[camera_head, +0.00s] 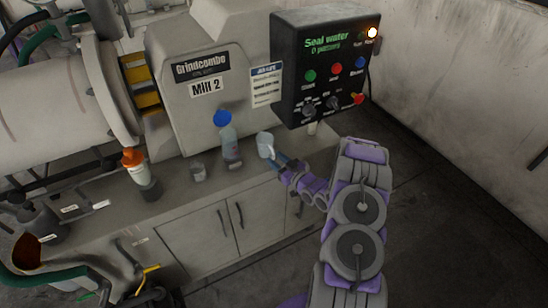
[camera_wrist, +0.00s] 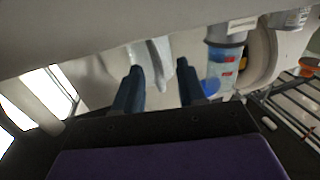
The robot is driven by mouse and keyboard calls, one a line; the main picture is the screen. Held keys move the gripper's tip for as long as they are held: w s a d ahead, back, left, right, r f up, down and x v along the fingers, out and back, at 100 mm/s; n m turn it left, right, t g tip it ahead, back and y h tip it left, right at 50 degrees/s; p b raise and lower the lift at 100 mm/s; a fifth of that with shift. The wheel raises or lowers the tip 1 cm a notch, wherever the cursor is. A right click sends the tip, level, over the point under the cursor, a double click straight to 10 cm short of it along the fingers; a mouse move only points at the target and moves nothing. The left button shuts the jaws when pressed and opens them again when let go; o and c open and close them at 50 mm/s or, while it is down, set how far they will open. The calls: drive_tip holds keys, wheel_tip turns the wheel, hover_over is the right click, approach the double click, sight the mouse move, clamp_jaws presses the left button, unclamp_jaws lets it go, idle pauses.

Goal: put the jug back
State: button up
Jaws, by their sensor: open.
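A small pale, translucent jug (camera_head: 265,145) stands upright on the grey counter (camera_head: 178,189), near its right end and below the control box. My gripper (camera_head: 279,160) reaches in from the right, its dark blue fingers close to the jug's right side. In the wrist view, which looks upside down, my gripper (camera_wrist: 158,76) is open. A pale part of the jug (camera_wrist: 152,62) shows between and beyond the two fingers. I cannot tell whether either finger touches it.
The control box (camera_head: 322,70) overhangs the counter above my gripper. The floor at the right (camera_head: 450,190) is clear.

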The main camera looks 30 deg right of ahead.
drive_tip(key=p+v, duration=0.2)
drive_tip(key=v, duration=0.8)
drive_tip(key=w+d+r+n+g+h, duration=0.1)
drive_tip(key=w+d+r+g+h, duration=0.1)
drive_tip(key=w+r+g+h, duration=0.3)
drive_tip(key=s+a+r+m+g+h, duration=0.1)
drive_tip(key=s+a+r+g, duration=0.15)
drive_tip(key=s+r, duration=0.3)
drive_tip(key=s+a+r+m+g+h, duration=0.1)
drive_tip(key=s+a+r+g+h, duration=0.1)
drive_tip(key=s+r+g, duration=0.3)
drive_tip(key=s+a+r+g+y, duration=0.1)
drive_tip(key=s+a+r, duration=0.3)
drive_tip(key=s, duration=0.6)
drive_tip(key=s+a+r+m+g+y, duration=0.1)
drive_tip(key=s+a+r+g, duration=0.2)
drive_tip(key=s+a, duration=0.6)
drive_tip(key=s+a+r+m+g+y, duration=0.1)
drive_tip(key=s+a+r, duration=0.3)
drive_tip(key=s, duration=0.9)
drive_tip(key=a+g, duration=0.1)
drive_tip(key=a, duration=0.2)
drive_tip(key=shift+r+g, duration=0.35)
drive_tip(key=shift+r, duration=0.05)
drive_tip(key=shift+a, duration=0.1)
